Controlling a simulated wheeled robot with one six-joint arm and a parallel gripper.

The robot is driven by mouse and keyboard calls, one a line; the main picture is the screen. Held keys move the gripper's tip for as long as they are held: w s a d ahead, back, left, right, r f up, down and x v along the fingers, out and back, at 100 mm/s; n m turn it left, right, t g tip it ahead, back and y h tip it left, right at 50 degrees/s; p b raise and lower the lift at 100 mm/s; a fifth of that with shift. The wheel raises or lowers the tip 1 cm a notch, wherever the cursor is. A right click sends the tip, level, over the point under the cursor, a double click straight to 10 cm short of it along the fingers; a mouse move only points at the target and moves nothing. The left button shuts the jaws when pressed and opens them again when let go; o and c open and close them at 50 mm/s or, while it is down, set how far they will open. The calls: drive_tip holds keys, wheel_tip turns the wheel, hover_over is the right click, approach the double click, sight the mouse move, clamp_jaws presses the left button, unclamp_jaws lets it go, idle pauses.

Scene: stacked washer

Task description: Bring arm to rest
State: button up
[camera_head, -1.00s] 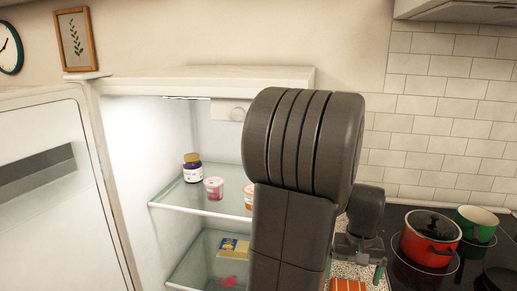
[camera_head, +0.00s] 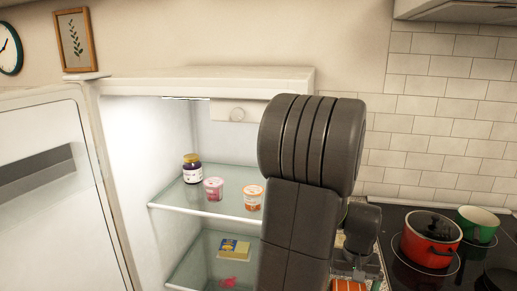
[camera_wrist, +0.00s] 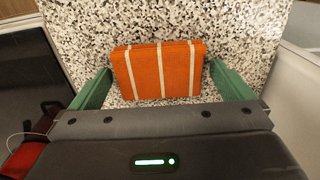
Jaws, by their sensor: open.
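My gripper (camera_wrist: 160,68) is open in the wrist view, its two green fingers spread wide. An orange block-like item with pale stripes (camera_wrist: 160,75) lies on the speckled counter between and beyond the fingers. I cannot tell whether either finger touches it. In the head view, my raised dark arm fills the centre and partly hides my gripper, which is low behind it to the right. Part of the orange item (camera_head: 348,286) shows there at the bottom edge.
An open fridge stands left of my arm, with a dark jar (camera_head: 192,169), a pink cup (camera_head: 213,189) and an orange-labelled cup (camera_head: 252,198) on its upper shelf (camera_head: 185,210). A red pot (camera_head: 430,243) and green pot (camera_head: 478,224) stand on the dark hob at right.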

wheel_tip(320, 180, up, 11)
drive_tip(key=p, duration=0.5)
drive_tip(key=shift+f, duration=0.15)
wheel_tip(320, 180, down, 10)
drive_tip(key=shift+f, duration=0.15)
drive_tip(key=shift+w+d+r, duration=0.1)
drive_tip(key=shift+w+r, duration=0.1)
drive_tip(key=shift+r, duration=0.05)
drive_tip(key=shift+s+r+b, duration=0.15)
drive_tip(key=shift+s+r, duration=0.05)
drive_tip(key=shift+r, duration=0.8)
drive_tip(key=shift+s+r+b, duration=0.15)
drive_tip(key=shift+s+r, duration=0.05)
drive_tip(key=shift+r, duration=0.75)
drive_tip(key=shift+r, duration=0.15)
